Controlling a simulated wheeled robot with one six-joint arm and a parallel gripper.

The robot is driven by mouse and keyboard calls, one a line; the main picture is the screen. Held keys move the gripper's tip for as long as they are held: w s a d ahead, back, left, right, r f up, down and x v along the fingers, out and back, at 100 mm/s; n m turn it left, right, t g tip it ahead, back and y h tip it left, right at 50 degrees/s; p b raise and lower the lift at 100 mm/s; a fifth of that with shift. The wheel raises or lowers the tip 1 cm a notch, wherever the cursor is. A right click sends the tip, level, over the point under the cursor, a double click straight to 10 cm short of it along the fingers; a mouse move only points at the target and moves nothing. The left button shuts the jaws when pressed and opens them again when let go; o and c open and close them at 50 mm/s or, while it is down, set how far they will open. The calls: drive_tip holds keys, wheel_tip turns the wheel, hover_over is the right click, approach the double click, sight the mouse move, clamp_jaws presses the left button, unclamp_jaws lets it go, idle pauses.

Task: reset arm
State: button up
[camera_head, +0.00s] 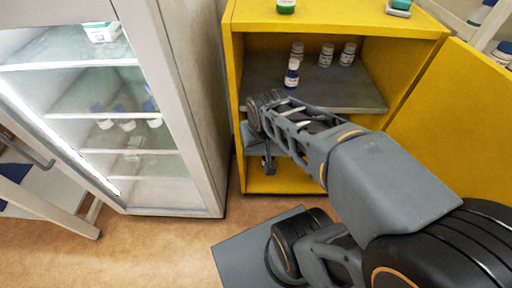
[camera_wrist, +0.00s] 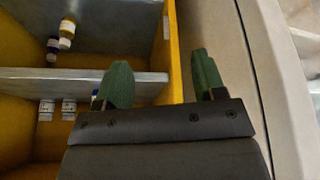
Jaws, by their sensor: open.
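My arm reaches from the lower right of the head view toward the front of an open yellow cabinet (camera_head: 236,75). My gripper (camera_wrist: 162,80) shows in the wrist view with its two dark green fingers spread wide and nothing between them. The fingers are in front of the cabinet's edge, beside the grey shelf (camera_wrist: 140,82). In the head view, the gripper end (camera_head: 268,163) is small and partly hidden by my own wrist, low at the cabinet's left side.
Several small bottles stand on the cabinet's grey shelf, the nearest a blue-and-white bottle (camera_head: 291,73). A glass-door fridge (camera_head: 180,120) stands close on the left. The brown floor (camera_head: 150,250) is open at lower left.

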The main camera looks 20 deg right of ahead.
drive_tip(key=shift+s+a+n+g+y, duration=0.2)
drive_tip(key=shift+s+a+g, duration=0.2)
drive_tip(key=shift+s+a, duration=0.3)
drive_tip(key=shift+s+a+n+g+y, duration=0.15)
drive_tip(key=shift+s+a+g, duration=0.3)
drive_tip(key=shift+s, duration=0.45)
drive_tip(key=shift+r, duration=0.1)
